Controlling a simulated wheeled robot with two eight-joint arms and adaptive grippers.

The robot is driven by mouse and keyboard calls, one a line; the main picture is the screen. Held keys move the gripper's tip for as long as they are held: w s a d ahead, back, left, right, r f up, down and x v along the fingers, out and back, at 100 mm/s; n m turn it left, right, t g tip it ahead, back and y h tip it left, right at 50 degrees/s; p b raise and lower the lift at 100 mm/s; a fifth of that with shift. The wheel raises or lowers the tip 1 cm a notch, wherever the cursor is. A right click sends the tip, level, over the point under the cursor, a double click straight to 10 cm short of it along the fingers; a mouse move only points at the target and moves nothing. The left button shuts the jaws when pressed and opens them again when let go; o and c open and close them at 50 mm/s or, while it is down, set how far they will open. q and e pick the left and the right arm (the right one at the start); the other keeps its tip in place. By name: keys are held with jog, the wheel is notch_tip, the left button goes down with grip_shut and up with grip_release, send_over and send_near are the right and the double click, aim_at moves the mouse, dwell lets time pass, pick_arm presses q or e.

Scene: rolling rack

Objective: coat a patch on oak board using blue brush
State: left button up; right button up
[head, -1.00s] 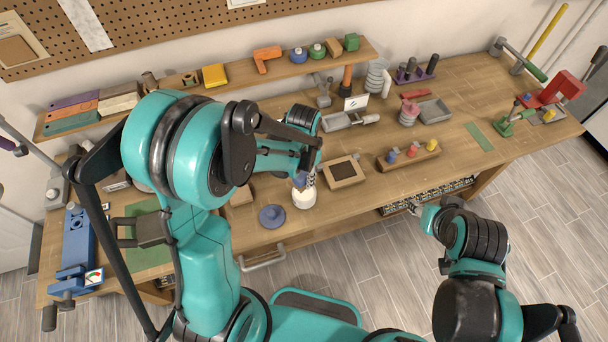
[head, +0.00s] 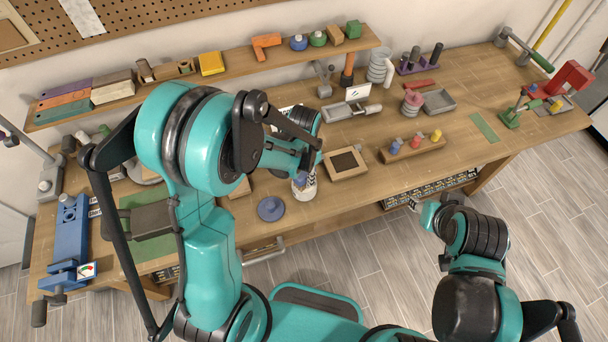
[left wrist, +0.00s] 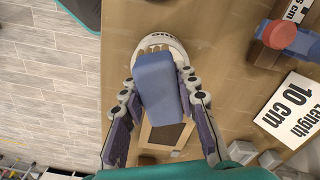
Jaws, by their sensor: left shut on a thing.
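The blue brush (left wrist: 158,88) is between the fingers of my left gripper (left wrist: 160,100), which is shut on it. In the left wrist view its blocky handle overlaps a white pot (left wrist: 163,42) with dark lettering; the bristles are hidden. In the head view the left gripper (head: 306,168) is above the white pot (head: 305,190), its fingers mostly hidden. A light wooden board with a dark rectangle (head: 345,161), possibly the oak board, lies right of the pot. My right gripper (head: 416,205) is low at the bench's front edge, its fingers too small to read.
A blue round lid-like piece (head: 271,209) lies left of the pot. A wooden holder (head: 413,149) with coloured pegs stands to the right. A blue vise-like tool (head: 75,240) is at far left. Bench space between the board and peg holder is bare.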

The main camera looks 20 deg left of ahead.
pick_arm(q)
jog(key=shift+f+b, duration=0.55)
jog(key=shift+b, duration=0.15)
dwell(1.8)
jog(key=shift+r, duration=0.1)
jog(key=shift+r+p, duration=2.5)
jog(key=shift+r, duration=1)
jog(key=shift+f, duration=0.1)
